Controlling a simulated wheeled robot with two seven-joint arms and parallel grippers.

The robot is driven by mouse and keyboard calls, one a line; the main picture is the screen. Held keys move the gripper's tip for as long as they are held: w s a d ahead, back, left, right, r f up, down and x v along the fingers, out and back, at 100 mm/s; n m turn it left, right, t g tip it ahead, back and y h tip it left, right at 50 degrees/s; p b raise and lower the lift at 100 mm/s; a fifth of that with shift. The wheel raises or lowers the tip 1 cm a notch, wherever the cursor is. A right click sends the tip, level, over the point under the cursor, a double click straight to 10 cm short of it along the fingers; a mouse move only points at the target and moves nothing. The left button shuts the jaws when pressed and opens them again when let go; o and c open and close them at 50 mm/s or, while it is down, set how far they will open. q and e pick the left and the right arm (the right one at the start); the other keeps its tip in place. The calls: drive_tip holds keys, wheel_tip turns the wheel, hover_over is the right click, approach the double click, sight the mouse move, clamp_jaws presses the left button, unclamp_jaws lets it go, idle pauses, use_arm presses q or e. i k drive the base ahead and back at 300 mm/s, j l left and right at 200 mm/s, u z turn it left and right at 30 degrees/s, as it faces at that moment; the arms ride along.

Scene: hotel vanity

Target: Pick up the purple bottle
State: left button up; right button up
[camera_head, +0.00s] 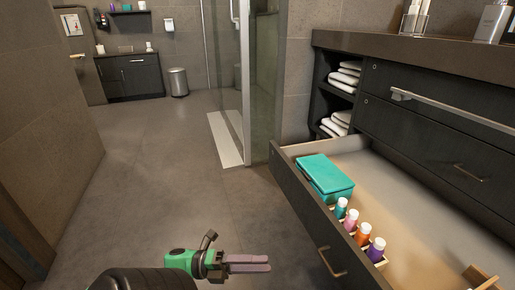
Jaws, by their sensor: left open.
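The purple bottle (376,251) has a white cap and stands upright in the open drawer. It is at the near end of a row, in a small light wooden holder (383,262) along the drawer front. My left gripper (268,263) is open and empty. It is outside the drawer, over the floor and to the left of the bottle, with its fingers pointing right. The drawer front (310,222) lies between the gripper and the bottle. My right gripper is not in view.
Orange (363,236), pink (351,222) and teal (341,209) bottles stand beside the purple one. A teal box (325,176) is at the drawer's far end. A wooden piece (481,277) shows at lower right. The drawer's middle is clear. The vanity counter (420,52) overhangs behind.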

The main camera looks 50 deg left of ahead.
sight(375, 251)
drive_tip(key=k+j, duration=0.35)
drive_tip(key=j, duration=0.2)
drive_tip(key=k+j, duration=0.35)
drive_tip(key=j, duration=0.15)
